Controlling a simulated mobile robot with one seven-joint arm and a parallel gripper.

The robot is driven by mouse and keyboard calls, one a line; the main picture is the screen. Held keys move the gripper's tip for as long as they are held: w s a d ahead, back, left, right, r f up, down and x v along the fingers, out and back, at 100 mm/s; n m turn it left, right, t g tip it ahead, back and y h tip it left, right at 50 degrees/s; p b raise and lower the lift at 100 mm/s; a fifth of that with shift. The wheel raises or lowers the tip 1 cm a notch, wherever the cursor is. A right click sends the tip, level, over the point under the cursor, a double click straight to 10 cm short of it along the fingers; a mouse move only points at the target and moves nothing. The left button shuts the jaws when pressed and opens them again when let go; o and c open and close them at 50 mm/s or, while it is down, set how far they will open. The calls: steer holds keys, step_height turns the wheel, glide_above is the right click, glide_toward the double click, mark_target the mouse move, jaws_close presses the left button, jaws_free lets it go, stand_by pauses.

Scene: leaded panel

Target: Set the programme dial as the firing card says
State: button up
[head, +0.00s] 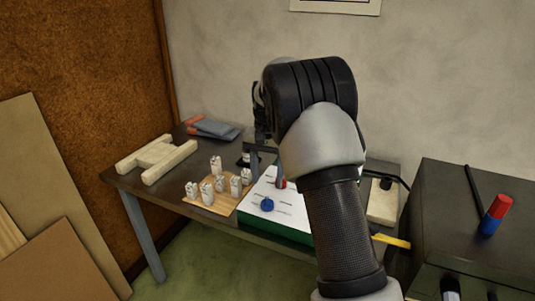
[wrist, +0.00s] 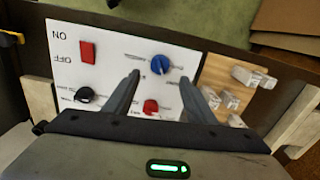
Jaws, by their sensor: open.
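A white-topped control panel (head: 290,213) with a green side sits on the table; it also fills the middle of the wrist view (wrist: 120,52). It carries a blue dial (wrist: 160,62), a red dial (wrist: 150,106), a black dial (wrist: 84,95) and a red ON/OFF switch (wrist: 87,53). The small markings around the dials are too small to read, so I cannot tell which is the programme dial. My gripper (wrist: 160,78) is open and empty above the panel, its fingers framing the space between the blue and red dials. I cannot make out a readable firing card.
A wooden board (head: 222,209) with several whitish pieces stands left of the panel. A pale wooden frame (head: 157,158) and grey-red cloths (head: 212,128) lie farther back. A dark box (head: 455,215) with a red-and-blue object (head: 495,214) stands at the right. A framed sheet (head: 335,5) hangs on the wall.

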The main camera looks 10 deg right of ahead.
step_height(320, 180, up, 9)
steer(key=shift+f+p, duration=0.15)
steer(key=shift+p, duration=0.15)
